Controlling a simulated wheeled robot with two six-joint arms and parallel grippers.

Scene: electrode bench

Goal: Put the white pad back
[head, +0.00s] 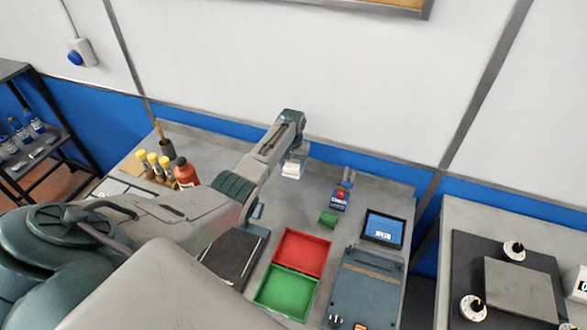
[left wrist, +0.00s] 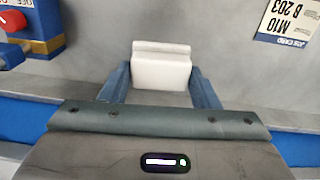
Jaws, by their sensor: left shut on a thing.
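The white pad (head: 291,170) is at the end of my left arm, over the back part of the grey bench. In the left wrist view the pad (left wrist: 161,68) sits between the two blue fingers of my left gripper (left wrist: 161,86), which is shut on it. In the head view my left gripper (head: 297,158) points down; its fingers are small and partly hidden. I cannot tell whether the pad touches the bench. My right gripper is not in view.
A red tray (head: 302,252) and a green tray (head: 286,291) lie nearer me. A green block (head: 328,218) and a blue-and-red item (head: 340,199) stand right of the pad. A red bottle (head: 185,173) and yellow-capped bottles (head: 153,160) stand left. A job card (left wrist: 284,22) shows.

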